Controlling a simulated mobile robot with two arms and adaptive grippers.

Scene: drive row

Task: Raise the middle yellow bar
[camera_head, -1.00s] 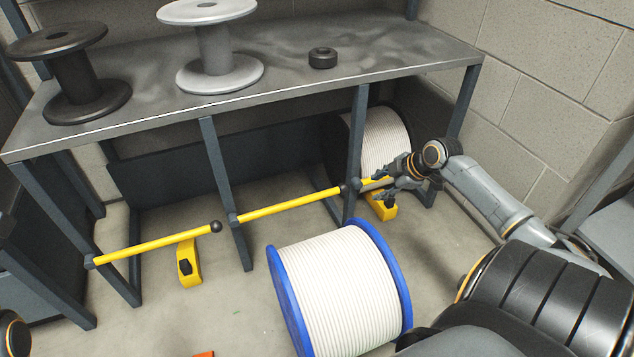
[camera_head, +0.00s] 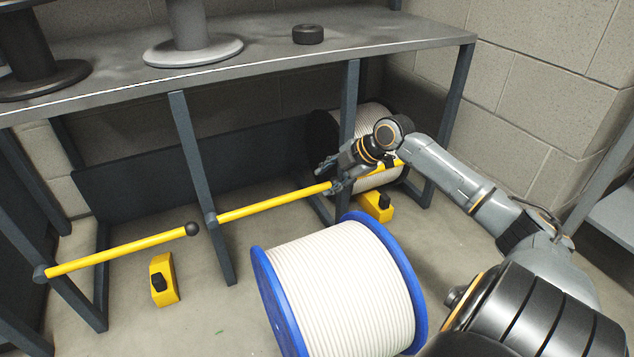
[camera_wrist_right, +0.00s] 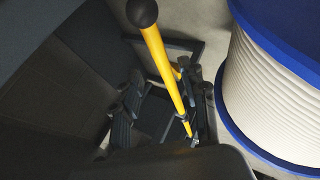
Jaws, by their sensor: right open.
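The middle yellow bar (camera_head: 270,204) runs sloping between two dark posts under the bench. In the right wrist view a yellow bar (camera_wrist_right: 165,65) with a black ball end (camera_wrist_right: 142,13) runs between the two fingers of my open right gripper (camera_wrist_right: 163,108). Whether the fingers touch it I cannot tell. The left yellow bar (camera_head: 115,251) has a black ball at its right end. The right yellow bar (camera_head: 389,167) is partly covered by my right arm. My left gripper is out of view.
A large blue-rimmed cable reel (camera_head: 345,285) stands on the floor in front, close to my right arm. Another white reel (camera_head: 375,117) stands under the bench (camera_head: 270,50). Yellow blocks (camera_head: 163,279) (camera_head: 377,206) lie on the floor. A concrete wall is at the right.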

